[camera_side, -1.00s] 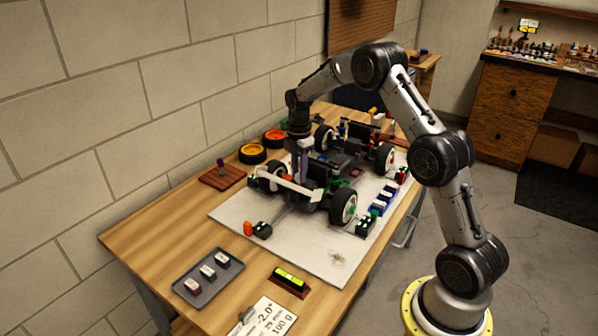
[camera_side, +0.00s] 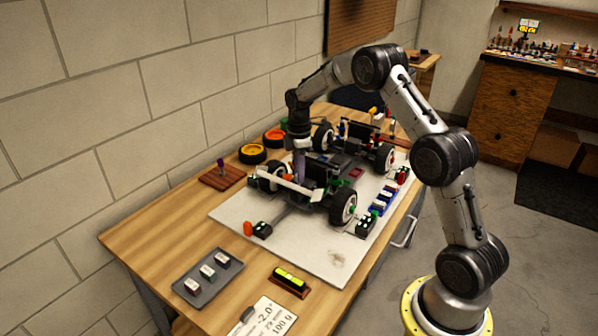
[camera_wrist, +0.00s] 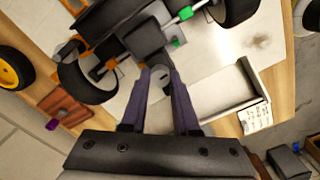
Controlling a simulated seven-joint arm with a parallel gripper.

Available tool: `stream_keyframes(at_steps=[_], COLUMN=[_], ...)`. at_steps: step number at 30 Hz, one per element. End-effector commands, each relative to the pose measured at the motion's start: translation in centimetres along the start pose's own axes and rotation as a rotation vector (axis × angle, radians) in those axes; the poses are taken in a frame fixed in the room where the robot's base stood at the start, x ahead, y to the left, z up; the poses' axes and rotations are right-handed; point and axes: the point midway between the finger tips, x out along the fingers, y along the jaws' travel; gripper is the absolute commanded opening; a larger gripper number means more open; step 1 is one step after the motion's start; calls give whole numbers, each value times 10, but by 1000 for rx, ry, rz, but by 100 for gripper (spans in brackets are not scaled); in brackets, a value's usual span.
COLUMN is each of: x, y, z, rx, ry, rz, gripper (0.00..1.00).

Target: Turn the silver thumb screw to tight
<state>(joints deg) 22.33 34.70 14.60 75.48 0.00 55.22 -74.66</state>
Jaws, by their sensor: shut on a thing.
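The RC car (camera_side: 325,175) stands on a white board on the bench. My gripper (camera_side: 300,172) points down at the near left end of the car, behind the white front bar (camera_side: 287,189). In the wrist view the two purple fingers of my gripper (camera_wrist: 160,75) close in on a small greyish round piece (camera_wrist: 160,71), which looks like the silver thumb screw. The fingers hide much of it. In the side view the screw is hidden by the gripper and car parts. How tight it is cannot be seen.
The car's wheels (camera_side: 343,207) and dark body stand close around the gripper. Loose yellow (camera_side: 252,153) and orange wheels lie by the wall. A brown block with a purple knob (camera_side: 221,175), a grey tray (camera_side: 208,272) and a yellow level (camera_side: 290,278) lie nearby. The white board's front (camera_side: 310,255) is clear.

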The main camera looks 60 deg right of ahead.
Motion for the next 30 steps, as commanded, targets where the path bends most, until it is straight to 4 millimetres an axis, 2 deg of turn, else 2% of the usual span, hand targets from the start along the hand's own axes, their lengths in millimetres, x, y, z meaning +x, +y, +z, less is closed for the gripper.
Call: stream_keyframes(at_steps=[3,4,8,20,23,30], x=[0,0,0,-6,-18,-70], y=[0,0,0,0,1,1], z=[0,0,0,0,0,0], rx=[-1,-1,-2,-3,-3,-2], ry=[0,0,0,0,1,2], rz=[1,1,1,2,4,7], gripper=[0,34,58,59,59,59])
